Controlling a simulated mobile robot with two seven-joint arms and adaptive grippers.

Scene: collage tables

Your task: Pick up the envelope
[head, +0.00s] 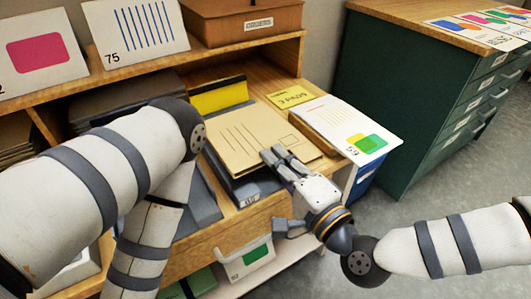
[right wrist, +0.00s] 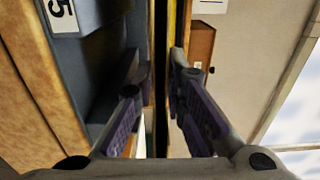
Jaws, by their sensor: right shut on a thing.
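The tan envelope (head: 238,134), with printed lines and a small box, lies flat on top of a dark blue-grey holder on the wooden shelf. My right gripper (head: 281,157) is at its front edge, shut on it, with the fingers covering part of that edge. In the right wrist view the fingers of the right gripper (right wrist: 156,78) stand on either side of the envelope's thin edge (right wrist: 161,110). My left arm crosses the left side of the head view; its gripper is out of view.
A white card numbered 59 (head: 340,122) lies right of the envelope, with a yellow label (head: 290,97) behind it. A yellow-and-black item (head: 218,96) is behind the envelope. A card numbered 75 (head: 135,32) leans on the upper shelf. A green cabinet (head: 400,100) stands at right; floor beside it is clear.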

